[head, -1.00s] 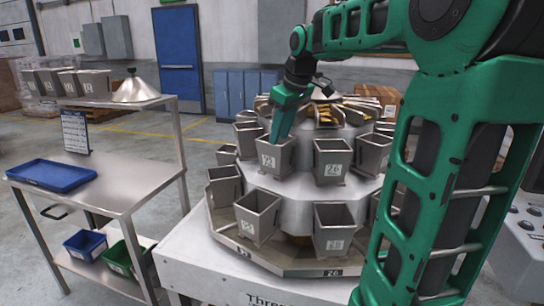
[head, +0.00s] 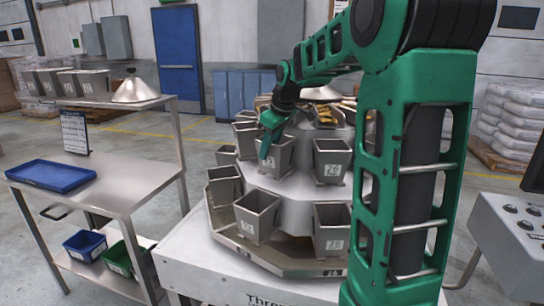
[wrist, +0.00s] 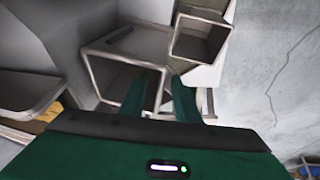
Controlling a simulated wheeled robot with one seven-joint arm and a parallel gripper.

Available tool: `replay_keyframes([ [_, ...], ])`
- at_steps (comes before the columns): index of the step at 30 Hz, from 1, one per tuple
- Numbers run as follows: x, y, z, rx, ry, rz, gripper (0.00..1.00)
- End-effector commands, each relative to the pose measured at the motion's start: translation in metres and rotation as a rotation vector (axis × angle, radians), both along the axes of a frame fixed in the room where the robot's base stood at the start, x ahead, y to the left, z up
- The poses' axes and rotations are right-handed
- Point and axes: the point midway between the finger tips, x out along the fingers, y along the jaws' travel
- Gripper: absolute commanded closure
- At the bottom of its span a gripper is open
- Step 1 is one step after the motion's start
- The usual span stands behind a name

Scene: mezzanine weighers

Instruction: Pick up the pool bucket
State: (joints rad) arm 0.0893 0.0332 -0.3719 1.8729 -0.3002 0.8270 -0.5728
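The bucket at my gripper is a grey metal, open-topped one with a number plate (head: 279,156), in the upper ring of the round weigher. My gripper (head: 265,152) points down at its front left side and hides part of it. In the wrist view the two green fingers (wrist: 163,80) are apart. The left finger overlaps the open mouth of the bucket (wrist: 103,75), and the right finger is beyond its right rim. Bucket wall shows between them; I cannot tell whether they touch it.
Another upper bucket (head: 331,162) stands to the right. A control box (head: 510,235) is at right.

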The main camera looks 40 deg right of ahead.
Motion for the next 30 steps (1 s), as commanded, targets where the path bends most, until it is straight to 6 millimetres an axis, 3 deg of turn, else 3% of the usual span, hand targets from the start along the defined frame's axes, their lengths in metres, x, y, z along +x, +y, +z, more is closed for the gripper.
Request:
replay_keyframes([
  [4, 0.0046, 0.0004, -0.01, 0.0, -0.001, 0.001, 0.71],
  [11, 0.0051, 0.0005, -0.0109, -0.001, -0.001, 0.0, 0.71],
  [15, 0.0051, 0.0005, -0.0109, 0.0, -0.001, 0.0, 1.0],
  [30, 0.0057, 0.0001, -0.0014, -0.001, -0.005, -0.001, 1.0],
])
